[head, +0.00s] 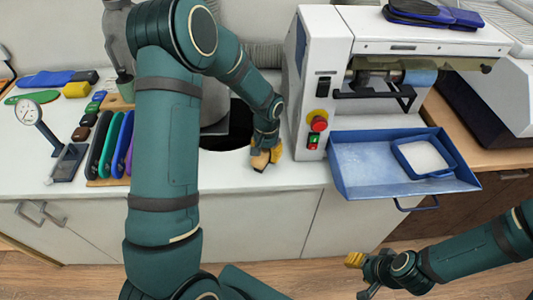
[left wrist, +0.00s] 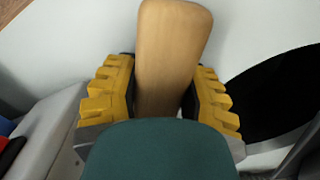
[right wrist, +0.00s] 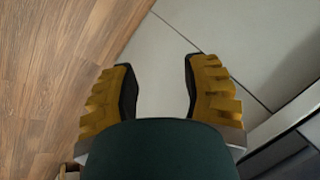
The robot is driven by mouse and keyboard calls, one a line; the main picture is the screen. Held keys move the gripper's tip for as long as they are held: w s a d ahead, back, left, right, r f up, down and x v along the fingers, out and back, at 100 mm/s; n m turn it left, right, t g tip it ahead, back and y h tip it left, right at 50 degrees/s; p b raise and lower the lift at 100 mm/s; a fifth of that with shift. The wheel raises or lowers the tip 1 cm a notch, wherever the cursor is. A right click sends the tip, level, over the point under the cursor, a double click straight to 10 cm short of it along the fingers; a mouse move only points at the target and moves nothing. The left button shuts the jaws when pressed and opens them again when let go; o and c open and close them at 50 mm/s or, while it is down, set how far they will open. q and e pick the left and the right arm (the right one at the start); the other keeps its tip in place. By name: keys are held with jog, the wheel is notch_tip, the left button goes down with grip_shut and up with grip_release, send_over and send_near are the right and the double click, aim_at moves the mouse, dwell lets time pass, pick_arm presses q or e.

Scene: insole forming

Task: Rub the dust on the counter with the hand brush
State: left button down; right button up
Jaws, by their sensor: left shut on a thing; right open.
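My left gripper (head: 268,155) is low at the front edge of the white counter (head: 280,175), just left of the machine. It is shut on the hand brush, whose tan wooden body (left wrist: 172,50) stands between the yellow fingers in the left wrist view. Only a little of the brush (head: 259,161) shows in the head view; its bristles are hidden. I cannot make out dust on the counter. My right gripper (head: 361,275) is open and empty, out in front of the cabinets above the floor; the right wrist view shows its fingers apart (right wrist: 158,75).
A white machine (head: 312,80) with a red stop button and a blue tray (head: 350,180) stands right of the left gripper. A dark round opening (head: 238,128) lies behind it. Several coloured insoles (head: 108,150) and a dial gauge (head: 28,112) are at the left.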

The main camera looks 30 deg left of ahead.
pick_arm(q)
jog(key=shift+w+a, duration=0.2)
jog(key=shift+w, duration=0.15)
jog(key=shift+w+a+r+p, duration=0.15)
jog(key=shift+r+p, duration=0.2)
jog(key=shift+r, duration=0.3)
jog(key=shift+w+r+p, duration=0.15)
jog(key=shift+r+p, duration=0.15)
jog(key=shift+r, duration=0.3)
jog(key=shift+s+d+r+p, duration=0.1)
jog(key=shift+s+r+p, duration=0.15)
jog(key=shift+r, duration=0.2)
jog(key=shift+s+d+r+p, duration=0.15)
jog(key=shift+r+p, duration=0.1)
jog(key=shift+r, duration=0.2)
jog(key=shift+w+a+r+p, duration=0.1)
jog(key=shift+w+r+p, duration=0.1)
jog(key=shift+r+p, duration=0.35)
jog(key=shift+r, duration=0.45)
jog(key=shift+s+r+p, duration=0.1)
jog(key=shift+r+p, duration=0.7)
jog(key=shift+r, duration=0.15)
pick_arm(e)
jog(key=r, duration=0.2)
jog(key=w+r, duration=0.1)
jog(key=r, duration=0.2)
